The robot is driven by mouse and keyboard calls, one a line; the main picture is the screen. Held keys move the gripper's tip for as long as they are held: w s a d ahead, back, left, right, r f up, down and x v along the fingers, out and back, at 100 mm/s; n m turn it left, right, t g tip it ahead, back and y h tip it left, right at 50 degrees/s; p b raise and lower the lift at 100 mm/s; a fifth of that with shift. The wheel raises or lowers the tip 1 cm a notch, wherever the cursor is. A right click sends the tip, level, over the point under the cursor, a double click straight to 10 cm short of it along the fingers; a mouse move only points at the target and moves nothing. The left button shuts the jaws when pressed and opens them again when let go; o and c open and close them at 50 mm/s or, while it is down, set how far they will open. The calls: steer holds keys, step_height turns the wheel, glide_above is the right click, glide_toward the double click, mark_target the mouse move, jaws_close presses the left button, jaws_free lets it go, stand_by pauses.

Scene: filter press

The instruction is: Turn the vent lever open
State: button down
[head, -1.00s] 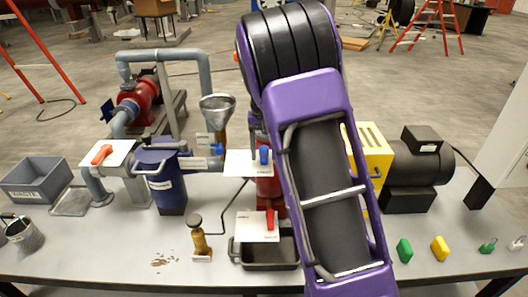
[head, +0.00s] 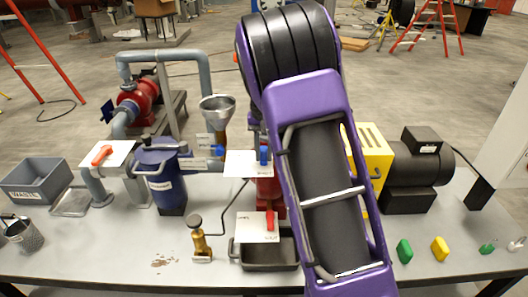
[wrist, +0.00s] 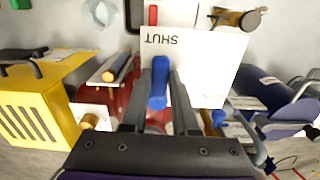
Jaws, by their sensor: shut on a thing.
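A blue lever (wrist: 158,84) stands between the two dark fingers of my gripper (wrist: 160,78) in the wrist view, and the gripper is shut on it. Beside the lever is a white plate (wrist: 205,70) with the word SHUT, upside down in this view. In the head view the blue lever (head: 264,155) shows at the right end of this plate (head: 240,165), above a red body (head: 268,188). My purple arm hides the gripper there. I cannot read a vent label on this lever.
A red lever (head: 270,220) on another white plate (head: 252,230) sits just in front, above a dark tray (head: 266,258). A funnel (head: 217,108) and blue filter housing (head: 160,180) stand left. A yellow guard (head: 372,160) and dark motor (head: 420,165) are right.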

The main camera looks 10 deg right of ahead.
steer(key=shift+w+a+m+p, duration=0.1)
steer(key=shift+w+a+m, duration=0.55)
steer(key=shift+m, duration=2.3)
steer(key=shift+w+a+m+p, duration=0.1)
steer(key=shift+w+a+m, duration=0.55)
steer(key=shift+m, duration=2.25)
steer(key=shift+w+a+m+p, duration=0.15)
steer(key=shift+w+m, duration=0.95)
steer(key=shift+m, duration=1.85)
steer(key=shift+r, duration=0.1)
steer(key=c, duration=0.7)
jaws_free()
step_height(320, 180, up, 17)
steer(key=shift+r, duration=0.15)
steer(key=shift+a, duration=0.1)
